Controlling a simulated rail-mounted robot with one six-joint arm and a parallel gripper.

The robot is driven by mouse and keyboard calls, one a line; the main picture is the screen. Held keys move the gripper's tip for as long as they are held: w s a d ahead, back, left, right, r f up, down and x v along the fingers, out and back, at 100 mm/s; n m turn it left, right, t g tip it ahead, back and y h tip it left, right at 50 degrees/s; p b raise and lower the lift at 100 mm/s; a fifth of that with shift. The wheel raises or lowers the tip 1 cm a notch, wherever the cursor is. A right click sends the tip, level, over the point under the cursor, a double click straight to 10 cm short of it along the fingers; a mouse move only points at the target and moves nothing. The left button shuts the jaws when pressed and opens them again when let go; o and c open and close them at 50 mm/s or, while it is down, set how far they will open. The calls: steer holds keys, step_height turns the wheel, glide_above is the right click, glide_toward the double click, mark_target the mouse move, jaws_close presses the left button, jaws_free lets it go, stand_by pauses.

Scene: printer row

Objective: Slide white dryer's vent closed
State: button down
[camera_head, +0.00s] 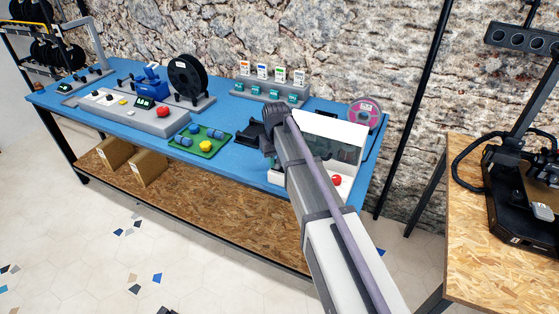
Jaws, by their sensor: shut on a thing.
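The white dryer (330,125) stands at the right end of the blue table, with a dark window in its front and a red knob (336,180) low on the right. My arm crosses in front of it and hides much of its left side. My gripper (250,138) is dark and sits at the dryer's left side, partly hidden by my wrist. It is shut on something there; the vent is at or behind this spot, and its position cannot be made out.
A purple-pink spool (365,113) is at the dryer's back right. Left of the gripper lies a green tray (222,143) with blue and yellow parts. A grey control panel (120,110) and black spool (186,77) are further left.

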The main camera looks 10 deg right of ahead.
steer(key=c, duration=0.9)
jaws_free()
steer(key=shift+w+a, duration=0.15)
steer(key=shift+a, duration=0.05)
step_height(320, 180, up, 11)
steer(key=p, duration=1)
steer(key=shift+f+p, duration=0.1)
steer(key=shift+p, duration=0.3)
